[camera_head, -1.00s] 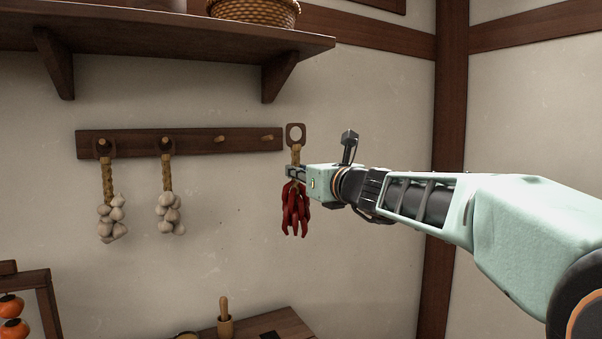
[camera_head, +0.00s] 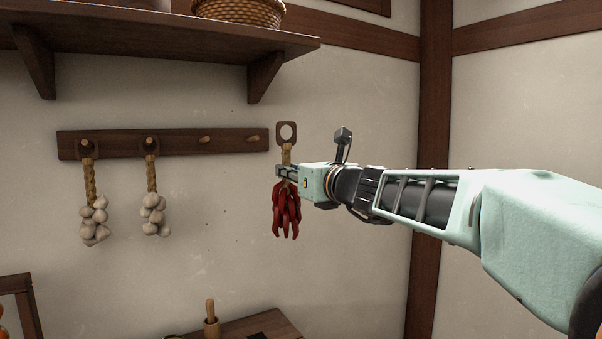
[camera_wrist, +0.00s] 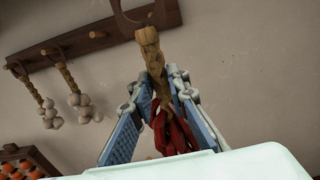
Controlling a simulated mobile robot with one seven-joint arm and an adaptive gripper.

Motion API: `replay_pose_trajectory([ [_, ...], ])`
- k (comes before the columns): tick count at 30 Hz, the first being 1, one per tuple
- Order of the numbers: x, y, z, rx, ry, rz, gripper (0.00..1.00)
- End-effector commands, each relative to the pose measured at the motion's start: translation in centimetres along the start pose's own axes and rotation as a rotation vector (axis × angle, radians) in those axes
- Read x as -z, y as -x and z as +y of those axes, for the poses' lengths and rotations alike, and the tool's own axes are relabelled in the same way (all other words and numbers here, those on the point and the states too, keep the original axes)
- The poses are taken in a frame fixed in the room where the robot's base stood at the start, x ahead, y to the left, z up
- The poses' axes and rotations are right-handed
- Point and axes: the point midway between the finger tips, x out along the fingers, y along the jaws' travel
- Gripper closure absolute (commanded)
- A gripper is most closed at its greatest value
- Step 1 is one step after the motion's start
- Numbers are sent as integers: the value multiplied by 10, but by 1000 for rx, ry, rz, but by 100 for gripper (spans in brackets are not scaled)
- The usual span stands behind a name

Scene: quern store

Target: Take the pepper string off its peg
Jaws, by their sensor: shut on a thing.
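The pepper string (camera_head: 286,211) is a bunch of dark red peppers on a braided straw cord with a wooden loop (camera_head: 287,133) at its top. My gripper (camera_head: 285,173) is shut on the braid, just above the peppers. The loop is right of the peg rail (camera_head: 180,142), and no peg shows through its hole. In the wrist view the braid (camera_wrist: 150,60) runs up between my two finger pads, with the peppers (camera_wrist: 172,130) hanging below. Two pegs (camera_head: 204,139) at the rail's right part are bare.
Two garlic strings (camera_head: 94,219) hang from the rail's left pegs. A shelf (camera_head: 150,42) with a wicker basket (camera_head: 240,12) is above the rail. A wooden table (camera_head: 255,326) with a mortar and pestle (camera_head: 211,322) is below. Open wall lies between.

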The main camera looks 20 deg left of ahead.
Motion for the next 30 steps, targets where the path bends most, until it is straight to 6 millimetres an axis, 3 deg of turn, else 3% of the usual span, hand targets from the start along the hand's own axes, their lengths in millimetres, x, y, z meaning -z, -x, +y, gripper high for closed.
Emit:
replay_pose_trajectory([
  [21, -2, 29, 0, 0, 0, 0, 100],
  [30, -2, 32, 0, 0, 0, 0, 100],
])
